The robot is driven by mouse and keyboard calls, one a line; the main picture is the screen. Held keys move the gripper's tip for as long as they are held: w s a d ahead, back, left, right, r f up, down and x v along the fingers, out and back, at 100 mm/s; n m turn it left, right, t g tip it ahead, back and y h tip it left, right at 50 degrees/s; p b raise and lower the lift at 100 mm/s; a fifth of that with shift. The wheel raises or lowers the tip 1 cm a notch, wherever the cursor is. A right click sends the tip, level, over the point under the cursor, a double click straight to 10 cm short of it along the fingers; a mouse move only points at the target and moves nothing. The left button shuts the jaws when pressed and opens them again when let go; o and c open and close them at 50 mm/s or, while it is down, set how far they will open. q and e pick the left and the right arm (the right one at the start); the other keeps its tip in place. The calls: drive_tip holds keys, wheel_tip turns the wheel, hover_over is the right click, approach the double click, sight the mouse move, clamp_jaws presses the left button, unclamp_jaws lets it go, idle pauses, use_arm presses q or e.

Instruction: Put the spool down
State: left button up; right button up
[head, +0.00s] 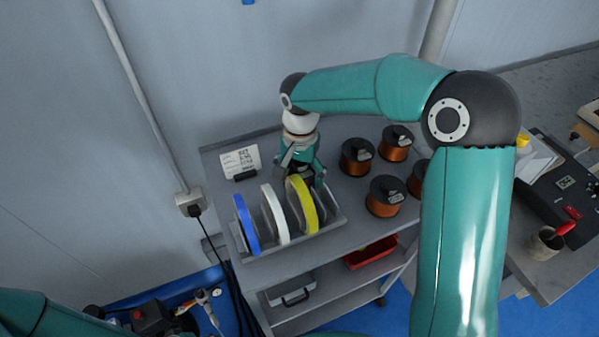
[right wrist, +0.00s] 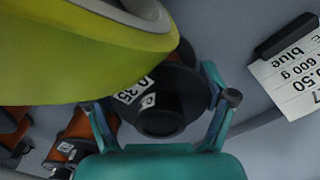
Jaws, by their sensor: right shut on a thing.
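My right gripper (head: 301,170) reaches down over the back of the grey trolley top and is shut on a spool (head: 299,178), mostly hidden by the gripper and a yellow-rimmed reel. In the right wrist view the spool (right wrist: 160,122) shows a black flange and a white label reading 0.35, between the two fingers of the gripper (right wrist: 160,100). Whether the spool touches the shelf cannot be told. My left arm shows at the lower left of the head view; its gripper is out of view.
A rack (head: 295,239) holds blue (head: 245,224), white (head: 275,214) and yellow (head: 302,204) reels just in front of the gripper. Several copper spools (head: 385,196) stand to the right. A label card (head: 240,160) stands at the left. A red bin (head: 370,252) is below.

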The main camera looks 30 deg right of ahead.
drive_tip(key=o, duration=1.1)
wheel_tip(320, 180, up, 12)
drive_tip(key=shift+r+p, duration=0.1)
drive_tip(key=shift+p, duration=0.25)
